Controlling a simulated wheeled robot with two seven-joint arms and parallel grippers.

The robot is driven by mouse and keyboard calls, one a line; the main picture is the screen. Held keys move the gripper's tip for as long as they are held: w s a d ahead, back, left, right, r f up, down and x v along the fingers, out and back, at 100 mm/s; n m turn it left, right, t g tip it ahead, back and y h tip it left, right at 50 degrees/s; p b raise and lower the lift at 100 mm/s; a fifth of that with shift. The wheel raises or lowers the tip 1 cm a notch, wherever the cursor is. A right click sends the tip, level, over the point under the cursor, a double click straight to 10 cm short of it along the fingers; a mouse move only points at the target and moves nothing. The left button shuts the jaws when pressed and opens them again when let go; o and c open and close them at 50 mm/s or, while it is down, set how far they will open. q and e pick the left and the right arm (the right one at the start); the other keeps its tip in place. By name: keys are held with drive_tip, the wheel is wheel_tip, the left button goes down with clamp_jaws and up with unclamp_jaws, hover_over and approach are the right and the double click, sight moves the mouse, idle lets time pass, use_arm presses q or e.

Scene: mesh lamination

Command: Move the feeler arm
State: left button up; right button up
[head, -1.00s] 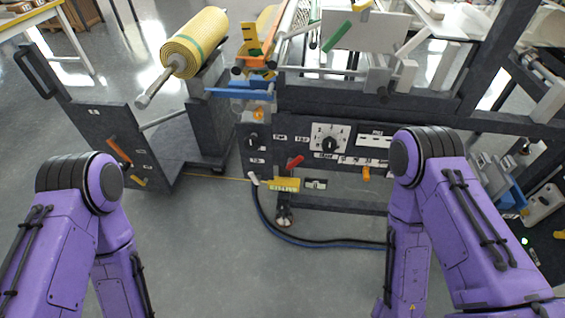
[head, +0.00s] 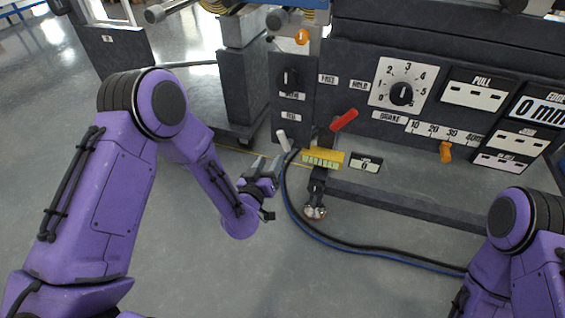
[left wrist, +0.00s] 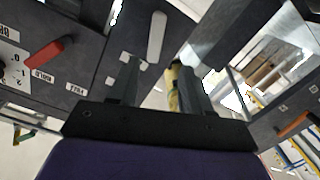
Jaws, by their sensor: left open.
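A short white lever, which looks like the feeler arm (head: 283,140), sticks out at the lower left of the dark machine panel, below a small label that I cannot read surely. In the left wrist view a pale rounded lever (left wrist: 156,37), apparently the same one, stands ahead of the fingertips. My left gripper (head: 267,168) is open and empty, just below and left of the lever, apart from it. It also shows in the left wrist view (left wrist: 160,70), with a yellowish strip beside its right finger. My right gripper is not in view; only part of that arm shows.
A red lever (head: 344,120), a yellow block (head: 323,158) and a small counter (head: 365,163) sit right of the white lever. A numbered dial (head: 402,88) and an orange slider (head: 446,151) are further right. A dark hose (head: 335,242) curves over open floor.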

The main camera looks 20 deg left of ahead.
sight(281, 139)
use_arm(q)
drive_tip(key=shift+t, duration=0.3)
drive_tip(key=w, duration=0.3)
drive_tip(key=w+b, duration=0.1)
drive_tip(key=w, duration=0.3)
drive_tip(key=w+b, duration=0.1)
drive_tip(key=w, duration=0.3)
drive_tip(key=shift+w+d+r, duration=0.25)
drive_tip(key=shift+d+r, duration=0.05)
drive_tip(key=shift+d, duration=0.05)
clamp_jaws()
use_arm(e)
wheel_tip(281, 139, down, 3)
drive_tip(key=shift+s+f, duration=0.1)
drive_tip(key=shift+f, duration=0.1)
